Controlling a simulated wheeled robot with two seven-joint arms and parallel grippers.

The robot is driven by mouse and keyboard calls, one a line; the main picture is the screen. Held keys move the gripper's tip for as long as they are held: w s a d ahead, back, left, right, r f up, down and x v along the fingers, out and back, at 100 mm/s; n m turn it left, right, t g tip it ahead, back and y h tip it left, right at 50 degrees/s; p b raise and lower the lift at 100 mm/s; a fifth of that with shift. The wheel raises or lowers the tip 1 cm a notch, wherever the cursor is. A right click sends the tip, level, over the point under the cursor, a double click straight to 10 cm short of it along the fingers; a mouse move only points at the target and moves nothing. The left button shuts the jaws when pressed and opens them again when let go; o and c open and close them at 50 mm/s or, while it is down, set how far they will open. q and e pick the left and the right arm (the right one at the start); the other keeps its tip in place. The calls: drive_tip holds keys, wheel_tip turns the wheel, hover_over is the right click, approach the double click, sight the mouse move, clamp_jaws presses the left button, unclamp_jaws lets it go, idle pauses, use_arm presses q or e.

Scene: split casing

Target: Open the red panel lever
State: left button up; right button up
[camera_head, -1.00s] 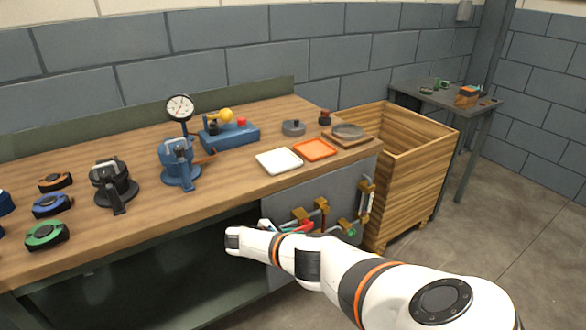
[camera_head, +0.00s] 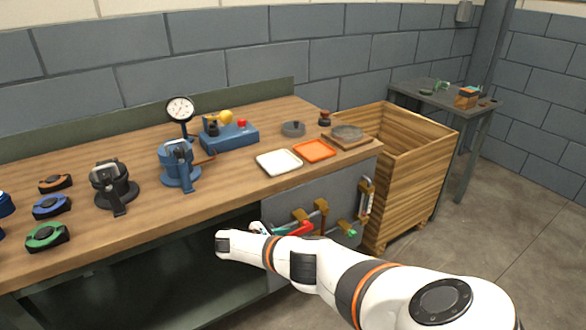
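The grey panel (camera_head: 283,208) is on the bench front below the worktop, with brass fittings on it. The red lever (camera_head: 303,228) shows low on the panel, just above my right forearm, and looks tilted. A brass fitting (camera_head: 321,208) stands beside it. My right arm crosses in front of the panel from the lower right. Only a small part of my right gripper (camera_head: 262,228) shows, beside the lever's left end. Its fingers are mostly hidden behind my wrist, so I cannot tell whether they touch the lever. My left gripper is not in view.
A green-tipped brass fitting (camera_head: 351,232) and a silver-and-brass fitting (camera_head: 366,197) are further right on the panel. A wooden crate (camera_head: 425,190) stands right of the bench. A white tray (camera_head: 279,162) and an orange tray (camera_head: 314,150) lie on the worktop above.

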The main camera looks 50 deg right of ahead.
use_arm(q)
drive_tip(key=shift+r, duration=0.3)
use_arm(e)
drive_tip(key=v, duration=0.9)
drive_tip(key=shift+a, duration=0.15)
